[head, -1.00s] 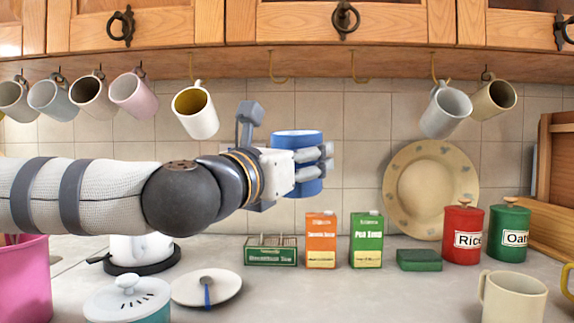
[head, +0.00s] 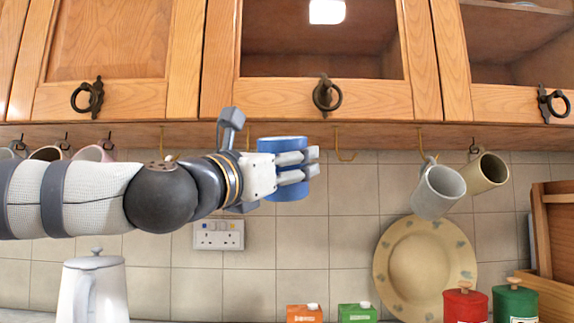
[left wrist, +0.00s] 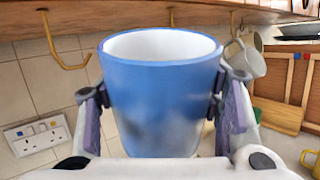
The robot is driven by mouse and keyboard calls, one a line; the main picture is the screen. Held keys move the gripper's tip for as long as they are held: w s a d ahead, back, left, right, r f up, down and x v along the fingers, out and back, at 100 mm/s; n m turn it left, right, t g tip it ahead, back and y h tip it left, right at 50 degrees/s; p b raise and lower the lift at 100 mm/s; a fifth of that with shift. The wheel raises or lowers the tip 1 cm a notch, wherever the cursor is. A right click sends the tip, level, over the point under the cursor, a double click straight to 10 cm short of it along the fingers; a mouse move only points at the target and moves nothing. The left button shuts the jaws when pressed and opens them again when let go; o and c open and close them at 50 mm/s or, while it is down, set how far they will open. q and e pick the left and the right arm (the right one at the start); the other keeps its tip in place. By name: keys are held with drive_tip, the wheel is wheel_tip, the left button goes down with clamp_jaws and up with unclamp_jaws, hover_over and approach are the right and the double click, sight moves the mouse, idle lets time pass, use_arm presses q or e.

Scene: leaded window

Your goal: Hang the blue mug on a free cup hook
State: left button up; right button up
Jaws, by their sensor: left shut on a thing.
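The blue mug (head: 270,182) is upright in my left gripper (head: 305,172). In the left wrist view, the blue mug (left wrist: 163,105) has a white inside and sits between both fingers; its handle does not show. A free brass hook (head: 345,147) hangs under the cabinet to the right of the mug; it also shows in the left wrist view (left wrist: 172,17). Another free hook (head: 247,137) is just left of the mug, partly behind my gripper; it is at the left in the left wrist view (left wrist: 67,55). My right gripper is out of view.
A grey-white mug (head: 438,191) and a beige mug (head: 484,173) hang at the right. More mugs hang at the left, partly behind my arm. The cabinet's lower edge (head: 385,137) runs just above the blue mug. A plate (head: 425,270) leans on the tiles.

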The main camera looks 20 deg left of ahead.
use_arm(q)
drive_tip(key=shift+w+a, duration=1)
drive_tip(key=shift+w, duration=1.85)
drive_tip(key=s+a, duration=0.1)
drive_tip(key=a, duration=0.4)
drive_tip(key=shift+s+a+f+b, duration=0.3)
drive_tip(key=shift+s+a+b, duration=0.05)
drive_tip(key=shift+s+b, duration=0.1)
drive_tip(key=o, duration=1.5)
drive_tip(key=shift+f, duration=0.1)
drive_tip(key=v, duration=1.2)
